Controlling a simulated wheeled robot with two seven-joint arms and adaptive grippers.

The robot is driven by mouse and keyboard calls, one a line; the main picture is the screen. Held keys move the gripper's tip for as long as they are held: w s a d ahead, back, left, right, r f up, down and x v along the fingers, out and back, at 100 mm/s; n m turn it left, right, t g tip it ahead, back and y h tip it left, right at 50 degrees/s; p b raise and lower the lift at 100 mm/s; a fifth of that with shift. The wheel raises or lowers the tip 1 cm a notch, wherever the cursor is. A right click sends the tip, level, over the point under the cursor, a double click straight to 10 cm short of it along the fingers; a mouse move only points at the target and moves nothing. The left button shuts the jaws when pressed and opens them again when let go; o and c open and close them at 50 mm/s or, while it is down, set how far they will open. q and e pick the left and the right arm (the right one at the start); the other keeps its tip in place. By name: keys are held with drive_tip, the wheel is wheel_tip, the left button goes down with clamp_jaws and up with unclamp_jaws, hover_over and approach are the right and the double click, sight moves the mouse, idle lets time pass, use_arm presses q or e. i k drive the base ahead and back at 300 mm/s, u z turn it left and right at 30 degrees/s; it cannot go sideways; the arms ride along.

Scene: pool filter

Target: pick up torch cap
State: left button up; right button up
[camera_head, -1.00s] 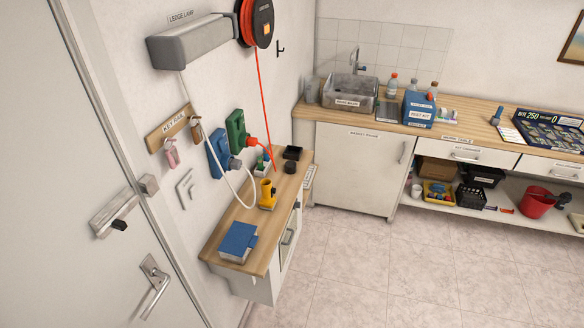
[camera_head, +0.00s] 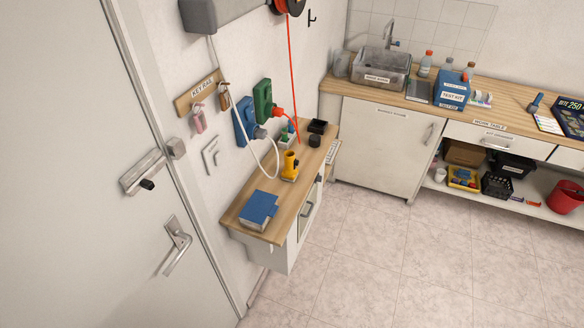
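A yellow torch (camera_head: 290,166) stands upright on the narrow wooden ledge (camera_head: 290,210) by the left wall. A small dark round piece (camera_head: 314,141) sits on the same ledge, behind and to the right of the torch and apart from it. It may be the torch cap, but it is too small to be sure. Neither of my grippers is in view.
A blue book-like box (camera_head: 258,208) lies at the ledge's near end; a black open box (camera_head: 318,126) is at its far end. A white cable and a red cord hang by the wall plugs. A door (camera_head: 110,180) is at left. The tiled floor (camera_head: 390,260) is clear.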

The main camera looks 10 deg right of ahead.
sight(315, 140)
drive_tip(key=z, duration=1.45)
drive_tip(key=i, duration=1.9)
drive_tip(key=u, duration=2.7)
